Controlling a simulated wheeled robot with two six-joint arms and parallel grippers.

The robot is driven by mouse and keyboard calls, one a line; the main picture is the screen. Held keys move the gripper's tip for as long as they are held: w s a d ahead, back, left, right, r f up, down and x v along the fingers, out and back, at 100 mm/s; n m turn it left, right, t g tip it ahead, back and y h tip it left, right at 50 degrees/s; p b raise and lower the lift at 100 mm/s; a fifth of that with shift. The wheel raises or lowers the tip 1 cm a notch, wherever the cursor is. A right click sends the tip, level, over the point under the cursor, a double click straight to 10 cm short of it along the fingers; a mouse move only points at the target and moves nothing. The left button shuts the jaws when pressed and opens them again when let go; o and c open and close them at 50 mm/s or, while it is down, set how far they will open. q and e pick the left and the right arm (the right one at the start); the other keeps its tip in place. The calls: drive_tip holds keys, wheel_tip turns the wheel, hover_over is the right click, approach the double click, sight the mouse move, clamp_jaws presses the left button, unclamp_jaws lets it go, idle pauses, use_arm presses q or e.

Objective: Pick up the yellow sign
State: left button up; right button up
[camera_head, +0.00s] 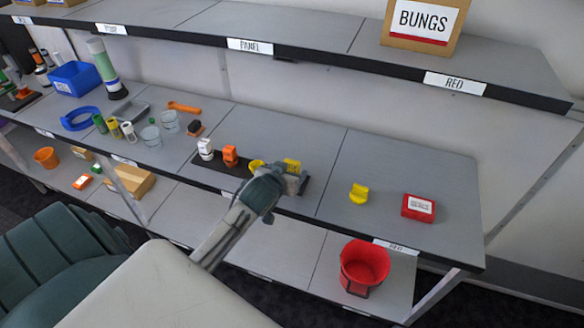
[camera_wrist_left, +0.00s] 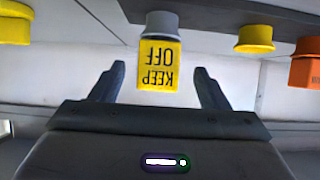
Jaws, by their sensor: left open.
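The yellow sign (camera_head: 292,163) stands on a dark strip on the middle shelf, partly hidden behind my left gripper. In the left wrist view the yellow sign (camera_wrist_left: 159,66) reads KEEP OFF upside down and joins a grey round base (camera_wrist_left: 161,24). My left gripper (camera_head: 287,178) is at the sign. In the left wrist view its two fingers (camera_wrist_left: 160,72) are open, one on each side of the sign, with visible gaps. I cannot tell how deep the sign lies between them. My right gripper is in neither view.
A yellow plug (camera_head: 256,164), an orange piece (camera_head: 230,156) and a white piece (camera_head: 206,149) stand on the same dark strip (camera_head: 232,170). Another yellow piece (camera_head: 359,193) and a red box (camera_head: 418,207) are to the right. A red bucket (camera_head: 364,265) is below. The upper shelf (camera_head: 330,60) overhangs behind.

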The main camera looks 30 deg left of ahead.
sight(291, 169)
use_arm(q)
drive_tip(key=shift+p+x, duration=0.45)
drive_tip(key=shift+x, duration=1.5)
drive_tip(key=shift+d+f, duration=0.1)
drive_tip(key=shift+s, duration=0.1)
drive_tip(key=shift+c, duration=0.4)
drive_tip(key=c, duration=1)
